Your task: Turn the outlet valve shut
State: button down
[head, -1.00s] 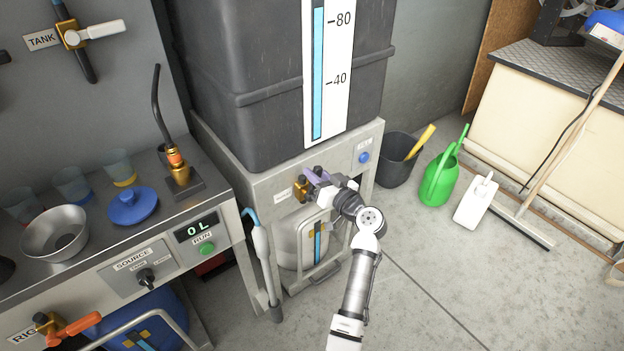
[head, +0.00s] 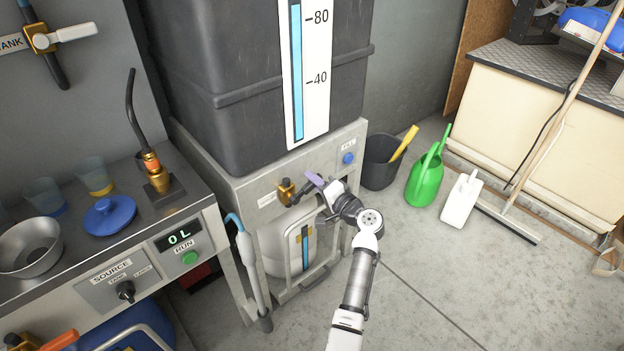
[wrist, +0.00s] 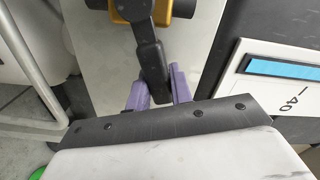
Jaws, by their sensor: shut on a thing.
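The outlet valve has a brass body (head: 286,191) on the front of the grey stand under the big dark tank. Its black lever (head: 302,189) sticks out to the right in the head view. My gripper (head: 315,181) has purple fingers, closed around the lever's outer end. In the wrist view, the lever (wrist: 151,60) runs from the brass body (wrist: 160,12) at the top down between the two purple fingers of my gripper (wrist: 158,92). The lever's tip is partly hidden by my gripper.
A bench (head: 130,224) with a "0 L" display stands at left. A grey nozzle with a blue hose (head: 247,262) hangs between bench and stand. A dark bucket (head: 380,165), green watering can (head: 425,182) and white jug (head: 461,203) stand at right. Floor at front right is clear.

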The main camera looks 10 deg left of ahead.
jog(key=shift+w+d+f+m, duration=0.1)
jog(key=shift+f+m, duration=0.55)
jog(key=shift+m, duration=0.35)
jog(key=shift+w+d+f+m, duration=0.1)
jog(key=shift+f+m, duration=0.55)
jog(key=shift+m, duration=0.35)
jog(key=c, duration=1.2)
grip_release()
jog(key=shift+c, duration=0.2)
jog(key=v, duration=1.3)
jog(key=shift+s+d+b, duration=0.3)
jog(key=shift+b, duration=0.15)
